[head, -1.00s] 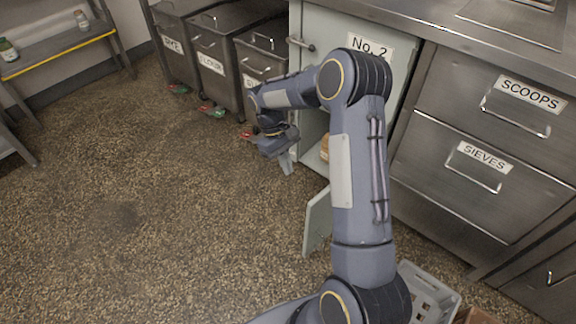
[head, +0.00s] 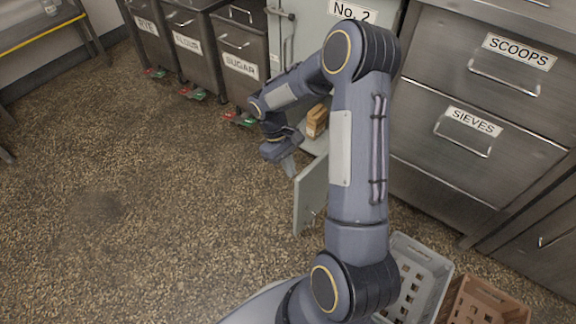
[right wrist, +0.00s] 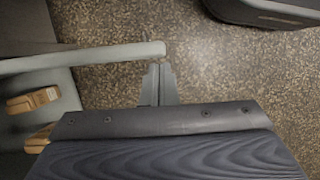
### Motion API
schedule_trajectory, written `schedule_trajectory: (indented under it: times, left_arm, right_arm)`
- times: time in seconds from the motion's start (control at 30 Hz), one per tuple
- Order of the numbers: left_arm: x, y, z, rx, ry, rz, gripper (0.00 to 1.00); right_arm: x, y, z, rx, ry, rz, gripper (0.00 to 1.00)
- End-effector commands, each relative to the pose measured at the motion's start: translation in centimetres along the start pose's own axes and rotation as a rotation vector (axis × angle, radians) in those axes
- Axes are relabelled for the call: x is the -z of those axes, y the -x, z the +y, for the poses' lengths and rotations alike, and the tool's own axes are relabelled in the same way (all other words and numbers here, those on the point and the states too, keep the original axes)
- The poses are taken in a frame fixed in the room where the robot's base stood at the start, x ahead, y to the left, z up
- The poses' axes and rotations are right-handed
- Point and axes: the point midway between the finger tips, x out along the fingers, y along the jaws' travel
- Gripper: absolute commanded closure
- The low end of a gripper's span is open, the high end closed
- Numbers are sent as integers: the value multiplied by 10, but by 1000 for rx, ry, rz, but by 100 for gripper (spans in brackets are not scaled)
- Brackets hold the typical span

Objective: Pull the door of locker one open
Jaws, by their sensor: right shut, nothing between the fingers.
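A low pale-green door (head: 311,195) stands swung out from the cabinet below the door marked No. 2 (head: 350,12). No number shows on it, so I cannot read whether it is locker one. My right gripper (head: 289,166) is shut and empty, pointing down beside the top outer corner of this door. In the right wrist view the shut fingertips (right wrist: 161,68) are at the free end of the door's edge (right wrist: 85,59); I cannot tell if they touch. My right forearm hides part of the cabinet. My left gripper is out of view.
A brown packet (head: 317,120) lies inside the open compartment. Bins, including the sugar bin (head: 240,65), stand left of the cabinet. Drawers (head: 470,130) are at the right. A grey crate (head: 418,275) and a brown crate (head: 485,303) sit on the floor. Floor at left is clear.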

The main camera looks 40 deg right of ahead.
Motion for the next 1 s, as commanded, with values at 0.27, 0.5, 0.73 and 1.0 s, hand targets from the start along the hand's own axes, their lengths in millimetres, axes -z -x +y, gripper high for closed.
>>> schedule_trajectory:
  times: [0.27, 0.5, 0.73, 1.0]
  left_arm:
    - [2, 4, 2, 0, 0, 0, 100]
    - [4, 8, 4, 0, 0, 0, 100]
    - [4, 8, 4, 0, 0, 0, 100]
    - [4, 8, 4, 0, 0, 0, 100]
  right_arm:
    - [-32, -10, 0, -34, 76, -3, 100]
    - [-96, -37, 5, -103, 251, -2, 100]
    - [-128, -51, 12, -140, 349, -1, 100]
    - [-130, -52, 13, -144, 359, 0, 100]
